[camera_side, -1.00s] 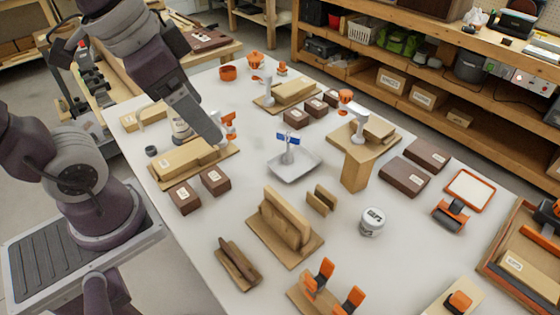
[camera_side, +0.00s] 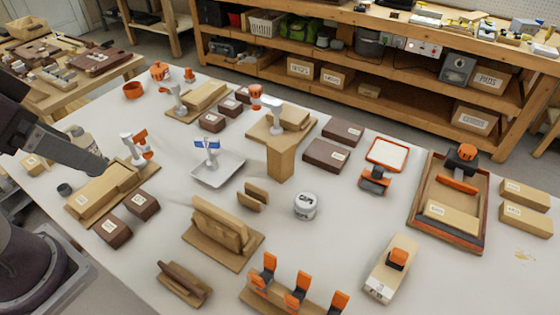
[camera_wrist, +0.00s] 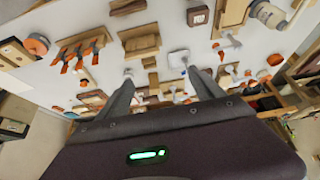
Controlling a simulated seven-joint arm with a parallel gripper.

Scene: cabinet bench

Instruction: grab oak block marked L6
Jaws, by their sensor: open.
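No block's marking reads clearly as L6. Pale oak-coloured labelled blocks show in the side view: a small one (camera_side: 36,165) at the far left, a long one (camera_side: 98,198) on a board at left, one (camera_side: 450,222) inside the framed tray, and two (camera_side: 526,192) (camera_side: 525,218) side by side at the far right. My gripper (camera_side: 98,166) is at the left edge of the side view, above the left board. In the wrist view my gripper (camera_wrist: 160,76) has its two fingers spread with nothing held between them.
Dark brown blocks (camera_side: 111,231), a white dish (camera_side: 218,170), a white tin (camera_side: 305,206) and clamps (camera_side: 297,288) crowd the white bench. A wood post (camera_side: 281,165) stands mid-bench. The framed tray (camera_side: 413,205) has raised walls. Bare bench lies right of the tin.

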